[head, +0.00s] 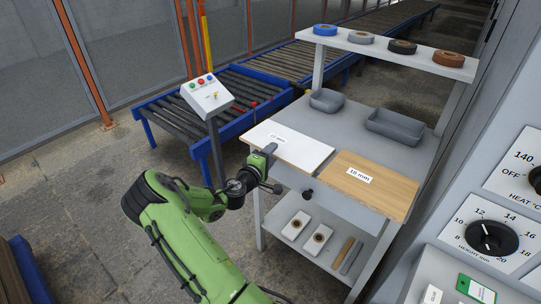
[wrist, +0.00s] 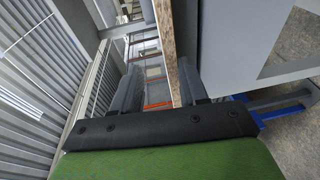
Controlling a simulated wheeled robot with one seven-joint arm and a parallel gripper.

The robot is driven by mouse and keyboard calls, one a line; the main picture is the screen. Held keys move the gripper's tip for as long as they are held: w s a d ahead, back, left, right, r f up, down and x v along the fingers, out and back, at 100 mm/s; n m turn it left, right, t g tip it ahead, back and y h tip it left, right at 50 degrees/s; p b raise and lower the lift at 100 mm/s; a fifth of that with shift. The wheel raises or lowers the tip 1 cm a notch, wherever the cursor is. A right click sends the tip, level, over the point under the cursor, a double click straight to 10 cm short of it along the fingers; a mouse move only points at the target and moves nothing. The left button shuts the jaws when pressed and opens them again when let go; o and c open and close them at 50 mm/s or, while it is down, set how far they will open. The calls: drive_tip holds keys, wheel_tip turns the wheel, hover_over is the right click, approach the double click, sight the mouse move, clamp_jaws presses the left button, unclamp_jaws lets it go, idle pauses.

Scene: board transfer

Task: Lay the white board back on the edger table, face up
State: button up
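The white board (head: 298,149) lies flat at the left front of the edger table (head: 337,122), with its white face and a small thickness label up. My gripper (head: 267,154) is at its left front edge. In the wrist view my gripper (wrist: 158,88) is open. The board's brown edge (wrist: 168,48) runs between the two fingers, close to the right finger and with a clear gap to the left one. I cannot tell whether the right finger touches it.
A wood-faced board (head: 372,184) marked 18 mm lies right of the white board. Grey trays (head: 395,127) stand behind, under a shelf (head: 390,47) with several tape rolls. A control box (head: 208,94) on a post and a roller conveyor (head: 180,118) stand left. A machine panel (head: 490,220) is right.

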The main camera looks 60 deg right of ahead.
drive_tip(key=shift+o, duration=0.3)
drive_tip(key=p, duration=0.2)
drive_tip(key=shift+r+y+p, duration=0.3)
drive_tip(key=shift+y+p, duration=0.1)
drive_tip(key=y+p, duration=0.2)
drive_tip(key=p, duration=0.3)
drive_tip(key=y+p, duration=0.1)
drive_tip(key=p, duration=0.3)
drive_tip(key=y+p, duration=0.2)
drive_tip(key=p, duration=0.3)
drive_tip(key=shift+a+r+y+p, duration=0.3)
drive_tip(key=shift+a, duration=0.05)
drive_tip(key=shift+p, duration=0.35)
